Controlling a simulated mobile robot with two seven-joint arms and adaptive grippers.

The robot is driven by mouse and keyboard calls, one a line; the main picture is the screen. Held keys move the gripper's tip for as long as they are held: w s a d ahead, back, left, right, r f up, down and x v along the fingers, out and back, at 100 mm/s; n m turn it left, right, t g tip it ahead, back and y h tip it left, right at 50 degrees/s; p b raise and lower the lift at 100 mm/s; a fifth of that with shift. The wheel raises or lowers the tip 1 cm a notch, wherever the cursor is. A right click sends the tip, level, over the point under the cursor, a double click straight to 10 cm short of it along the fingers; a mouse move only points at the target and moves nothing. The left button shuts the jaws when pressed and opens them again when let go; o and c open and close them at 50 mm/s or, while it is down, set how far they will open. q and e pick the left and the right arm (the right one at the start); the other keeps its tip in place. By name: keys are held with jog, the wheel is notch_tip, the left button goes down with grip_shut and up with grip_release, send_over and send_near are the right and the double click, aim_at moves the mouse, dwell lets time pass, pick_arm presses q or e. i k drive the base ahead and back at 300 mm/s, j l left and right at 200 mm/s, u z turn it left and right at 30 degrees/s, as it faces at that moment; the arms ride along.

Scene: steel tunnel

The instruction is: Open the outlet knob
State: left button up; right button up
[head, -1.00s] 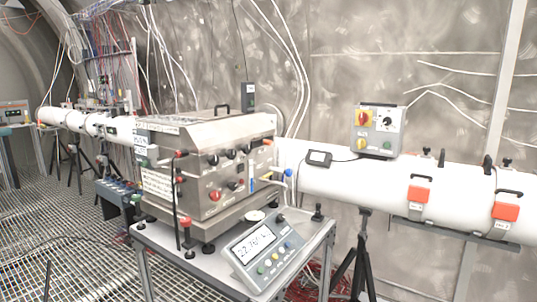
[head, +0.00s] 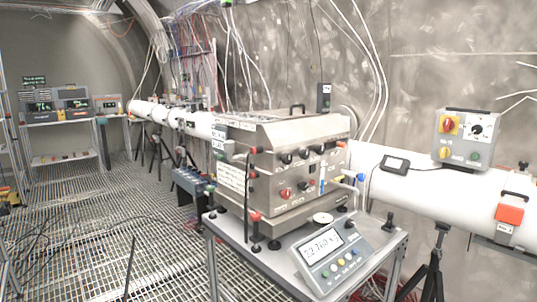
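A steel machine box (head: 284,165) stands on a small metal table (head: 222,232), with several black knobs and a red knob (head: 285,193) on its front face. At its right front corner is a pipe fitting with a blue handle (head: 360,177) and a yellow part beside it. I cannot tell which of these is the outlet knob. Neither of my grippers shows in the head view.
A scale with a lit display (head: 326,254) sits at the table's front. A white pipe (head: 432,195) runs behind, carrying a grey control box (head: 464,138). Grating floor (head: 95,215) lies open at left, with shelves (head: 62,122) at the far left.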

aim_at(304, 153)
jog(key=i+l, duration=0.3)
jog(key=l, duration=0.2)
jog(key=i+l+z, duration=0.15)
jog(key=i+l, duration=0.15)
jog(key=l, duration=0.15)
